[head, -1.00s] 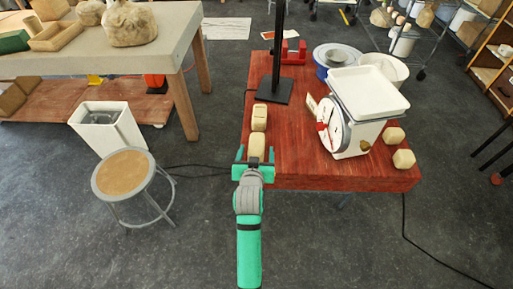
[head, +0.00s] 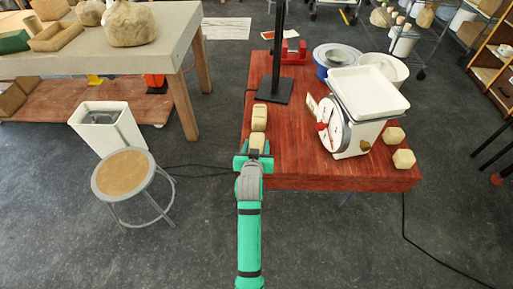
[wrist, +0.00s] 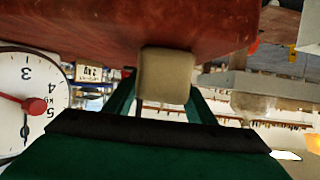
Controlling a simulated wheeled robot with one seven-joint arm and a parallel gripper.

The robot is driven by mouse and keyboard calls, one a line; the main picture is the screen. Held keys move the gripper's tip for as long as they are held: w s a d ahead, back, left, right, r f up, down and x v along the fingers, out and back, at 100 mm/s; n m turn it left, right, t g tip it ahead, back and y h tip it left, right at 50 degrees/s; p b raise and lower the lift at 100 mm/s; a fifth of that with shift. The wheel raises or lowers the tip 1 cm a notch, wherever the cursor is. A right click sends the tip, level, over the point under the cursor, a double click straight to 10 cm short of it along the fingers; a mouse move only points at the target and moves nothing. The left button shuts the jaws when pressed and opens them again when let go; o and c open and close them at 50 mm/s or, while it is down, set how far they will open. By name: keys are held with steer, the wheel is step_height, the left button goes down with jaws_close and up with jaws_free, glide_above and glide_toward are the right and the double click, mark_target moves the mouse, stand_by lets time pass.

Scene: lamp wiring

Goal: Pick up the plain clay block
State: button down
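A plain tan clay block (head: 257,141) lies near the front left edge of the red table. It also shows in the upside-down wrist view (wrist: 166,76), ahead of my gripper. A second tan block (head: 259,117) with marks on its top lies just behind it. My green gripper (head: 254,157) is at the table's front edge, at the near end of the plain block, and hides part of it. In the wrist view its fingers (wrist: 160,104) are spread, with a gap on the left side of the block. I cannot tell how far they reach along its sides.
A black post on a base (head: 272,92) stands behind the blocks. A white dial scale (head: 352,135) stands to the right, with two more tan blocks (head: 403,159) beyond it. A stool (head: 124,174) stands left of the red table (head: 300,178).

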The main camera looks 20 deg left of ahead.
steer(key=shift+r, duration=0.15)
steer(key=shift+r, duration=0.1)
